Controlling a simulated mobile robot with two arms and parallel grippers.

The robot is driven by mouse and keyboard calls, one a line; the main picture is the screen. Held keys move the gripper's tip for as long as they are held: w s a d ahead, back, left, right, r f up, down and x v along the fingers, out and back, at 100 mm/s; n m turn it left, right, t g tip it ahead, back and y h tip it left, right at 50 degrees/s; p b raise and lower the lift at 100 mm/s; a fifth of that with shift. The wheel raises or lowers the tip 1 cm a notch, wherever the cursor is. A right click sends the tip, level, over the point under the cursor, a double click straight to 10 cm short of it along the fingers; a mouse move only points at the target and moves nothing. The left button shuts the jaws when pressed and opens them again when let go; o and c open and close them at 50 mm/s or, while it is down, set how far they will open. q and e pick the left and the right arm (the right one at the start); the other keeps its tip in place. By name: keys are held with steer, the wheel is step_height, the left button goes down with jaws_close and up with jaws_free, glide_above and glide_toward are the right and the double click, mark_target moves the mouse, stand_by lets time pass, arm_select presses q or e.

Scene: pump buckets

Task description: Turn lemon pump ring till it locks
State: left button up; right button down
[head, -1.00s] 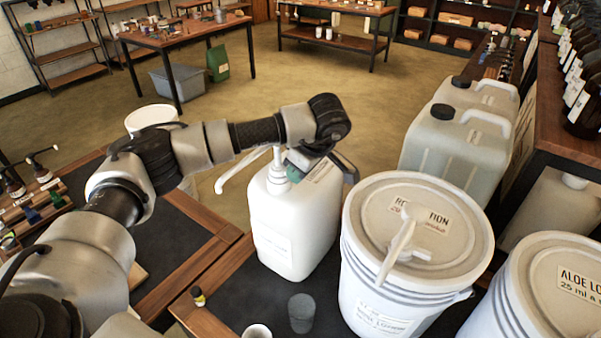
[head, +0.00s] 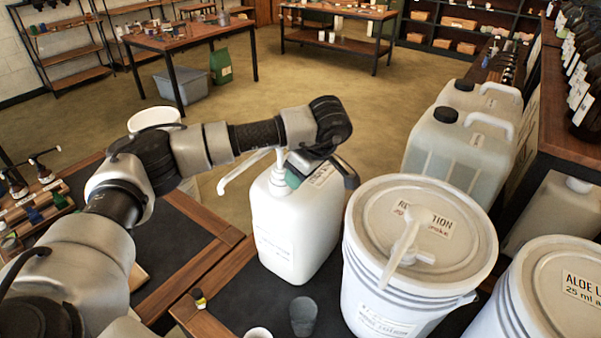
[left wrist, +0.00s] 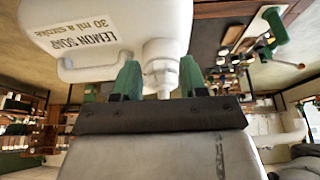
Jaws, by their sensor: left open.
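The lemon soap jug (head: 290,235) is a white container standing on the dark bench, its lemon label readable in the left wrist view (left wrist: 95,38). A white pump with a long spout (head: 240,172) stands in its neck. The white pump ring (left wrist: 160,52) shows in the left wrist view, between the green fingertips. My left gripper (left wrist: 159,78) is open, one finger on each side of the ring and pump; I cannot tell whether they touch it. In the head view my left gripper (head: 312,170) partly hides the jug's top. My right gripper is not in view.
A white rose lotion bucket (head: 400,290) with a pump on its lid stands close to the jug's right. An aloe bucket (head: 550,300) is farther right. Large translucent canisters (head: 448,150) stand behind.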

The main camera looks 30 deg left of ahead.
arm_select(q)
steer(key=shift+d+r, duration=0.15)
steer(key=shift+r, duration=0.15)
steer(key=b+v, duration=0.2)
steer(key=v, duration=0.8)
steer(key=shift+r, duration=0.1)
